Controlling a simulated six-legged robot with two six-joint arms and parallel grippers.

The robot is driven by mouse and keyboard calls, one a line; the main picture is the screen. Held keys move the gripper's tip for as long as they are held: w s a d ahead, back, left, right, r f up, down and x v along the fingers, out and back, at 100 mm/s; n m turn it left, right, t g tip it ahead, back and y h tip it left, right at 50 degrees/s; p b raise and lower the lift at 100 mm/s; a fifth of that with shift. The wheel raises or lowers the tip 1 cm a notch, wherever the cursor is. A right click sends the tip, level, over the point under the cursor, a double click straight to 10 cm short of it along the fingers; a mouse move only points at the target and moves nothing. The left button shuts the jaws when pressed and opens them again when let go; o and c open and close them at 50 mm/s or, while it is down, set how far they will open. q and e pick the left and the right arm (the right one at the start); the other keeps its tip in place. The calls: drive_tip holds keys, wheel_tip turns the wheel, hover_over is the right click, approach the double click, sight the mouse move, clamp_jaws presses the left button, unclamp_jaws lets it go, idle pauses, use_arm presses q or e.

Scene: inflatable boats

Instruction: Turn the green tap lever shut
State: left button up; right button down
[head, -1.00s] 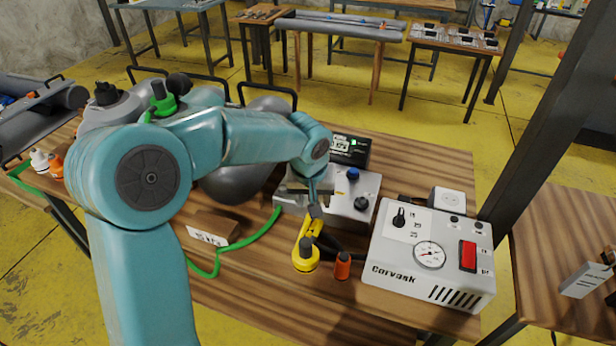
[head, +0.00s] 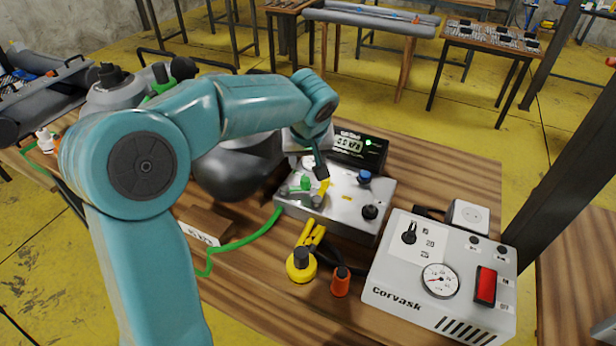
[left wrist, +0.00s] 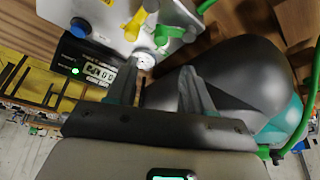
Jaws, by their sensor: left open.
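The green tap lever (head: 305,183) is on the left part of the grey metal tap box (head: 345,212). It also shows in the left wrist view (left wrist: 168,34) at the top, beside the yellow lever (left wrist: 134,24). My left gripper (head: 318,170) is above the back left of the box, close to the green lever, and partly hidden by its own wrist. In the left wrist view its two fingers (left wrist: 156,84) are apart with nothing between them. The green lever lies beyond the fingertips, apart from them. My right gripper is not in view.
A black display (head: 359,150) stands behind the box, and a dark grey inflatable (head: 235,170) lies to its left. A white Corvask pump unit (head: 440,275) is at right. Yellow (head: 301,266) and orange (head: 340,283) fittings and a green hose (head: 240,243) lie in front.

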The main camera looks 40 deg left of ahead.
sight(305, 180)
use_arm(q)
drive_tip(key=x, duration=1.1)
drive_tip(key=shift+s, duration=0.2)
drive_tip(key=shift+w, duration=0.1)
drive_tip(key=shift+f, duration=0.1)
drive_tip(key=shift+c, duration=0.3)
clamp_jaws()
